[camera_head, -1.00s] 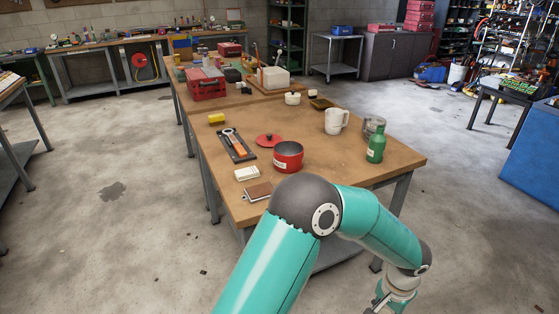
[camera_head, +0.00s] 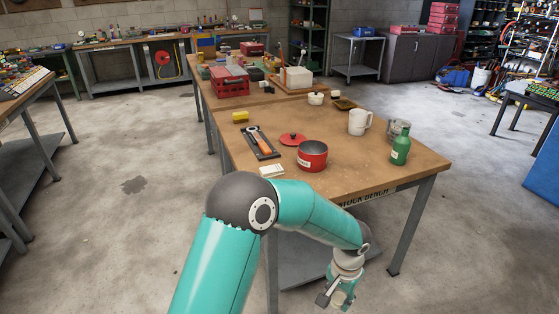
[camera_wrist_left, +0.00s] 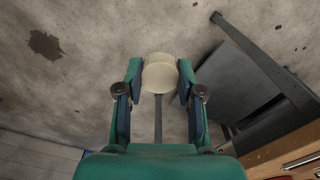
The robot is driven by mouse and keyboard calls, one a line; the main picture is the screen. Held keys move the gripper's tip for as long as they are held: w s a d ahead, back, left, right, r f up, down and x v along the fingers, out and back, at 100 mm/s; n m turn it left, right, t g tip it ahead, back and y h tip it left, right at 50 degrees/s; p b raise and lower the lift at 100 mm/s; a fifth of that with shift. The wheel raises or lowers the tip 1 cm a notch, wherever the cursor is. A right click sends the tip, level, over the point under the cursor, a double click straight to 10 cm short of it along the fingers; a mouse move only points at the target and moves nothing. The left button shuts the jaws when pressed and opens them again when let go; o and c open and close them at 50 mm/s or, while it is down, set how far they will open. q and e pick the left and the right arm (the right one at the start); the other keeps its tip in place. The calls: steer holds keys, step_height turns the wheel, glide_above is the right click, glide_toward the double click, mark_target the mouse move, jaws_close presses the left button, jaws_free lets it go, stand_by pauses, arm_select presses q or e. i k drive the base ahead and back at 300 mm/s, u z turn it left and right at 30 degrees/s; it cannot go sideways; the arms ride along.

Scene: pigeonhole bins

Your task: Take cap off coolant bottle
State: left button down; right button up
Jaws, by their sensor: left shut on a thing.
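A green bottle (camera_head: 401,150) with a pale label stands upright near the right edge of the wooden bench. It is the only bottle I can make out, and I cannot tell whether its top is capped. My left gripper (camera_head: 337,301) is low in front of the bench, well apart from the bottle. It is shut on a small cream cylinder (camera_wrist_left: 159,76), held between both fingers in the left wrist view. I cannot tell from its shape whether the cylinder is a cap. My right gripper is not in view.
The bench (camera_head: 340,184) also carries a red pot (camera_head: 312,155), a red lid (camera_head: 293,139), a white mug (camera_head: 359,121), a glass jar (camera_head: 397,131) and a tool on a dark tray (camera_head: 261,143). Bare floor lies left of the bench.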

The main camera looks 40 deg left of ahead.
mark_target(402, 145)
steer(key=u, duration=0.45)
steer(key=i, duration=1)
